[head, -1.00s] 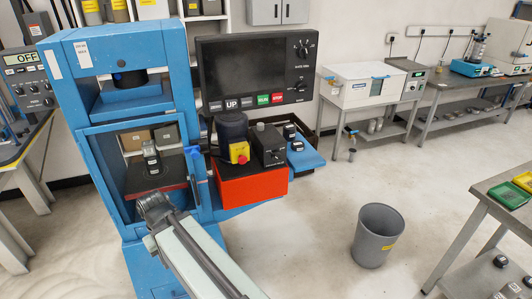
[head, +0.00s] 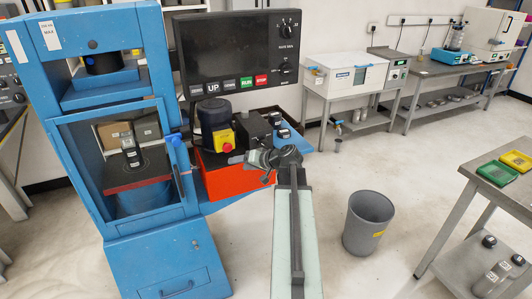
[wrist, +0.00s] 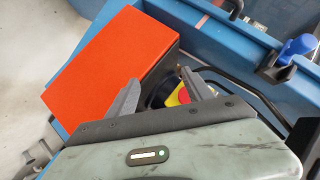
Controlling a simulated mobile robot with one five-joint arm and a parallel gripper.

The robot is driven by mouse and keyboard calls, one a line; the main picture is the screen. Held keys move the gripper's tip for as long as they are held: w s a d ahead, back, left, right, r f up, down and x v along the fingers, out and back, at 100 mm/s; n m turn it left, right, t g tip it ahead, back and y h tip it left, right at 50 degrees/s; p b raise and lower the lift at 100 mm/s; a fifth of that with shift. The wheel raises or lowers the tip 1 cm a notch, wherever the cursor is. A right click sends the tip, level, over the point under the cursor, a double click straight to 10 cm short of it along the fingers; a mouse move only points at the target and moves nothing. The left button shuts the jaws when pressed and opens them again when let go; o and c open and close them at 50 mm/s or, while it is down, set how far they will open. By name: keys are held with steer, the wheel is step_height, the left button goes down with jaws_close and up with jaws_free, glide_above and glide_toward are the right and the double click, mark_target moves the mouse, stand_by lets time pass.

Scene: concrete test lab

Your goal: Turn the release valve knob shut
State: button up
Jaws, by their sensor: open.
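A black box (head: 252,127) stands on the red unit (head: 228,178), beside a dark motor-like cylinder and a yellow switch box with a red button (head: 225,140). I cannot clearly make out the release valve knob; my gripper partly covers the front of the black box. My gripper (head: 238,160) is in front of the red unit, its fingers pointing left. In the wrist view my gripper (wrist: 160,92) is open and empty. The yellow switch box (wrist: 178,98) shows between its fingers, beyond them, with the red unit's orange-red top (wrist: 105,65) to the left.
The blue press (head: 150,240) stands at left, its clear door with a blue handle (head: 178,155). A dark display panel (head: 235,48) hangs above the red unit. A grey bin (head: 368,224) stands on the floor at right. A metal table (head: 480,185) is further right; floor between is clear.

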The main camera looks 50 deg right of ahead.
mark_target(265, 144)
steer(key=s+d+r+m+t+h, duration=0.1)
steer(key=s+d+r+m+h, duration=0.1)
steer(key=s+d, duration=0.35)
steer(key=s+d+r+m+t+h, duration=0.1)
steer(key=s+d+r+t+h, duration=0.1)
steer(key=d, duration=0.7)
steer(key=b+x, duration=0.1)
steer(key=x, duration=0.1)
steer(key=b+x, duration=0.1)
steer(key=x, duration=0.2)
steer(key=b+x, duration=0.1)
steer(key=x, duration=0.2)
steer(key=shift+w+a+f, duration=0.15)
steer(key=shift+a+f, duration=0.05)
steer(key=shift+a, duration=0.1)
jaws_close()
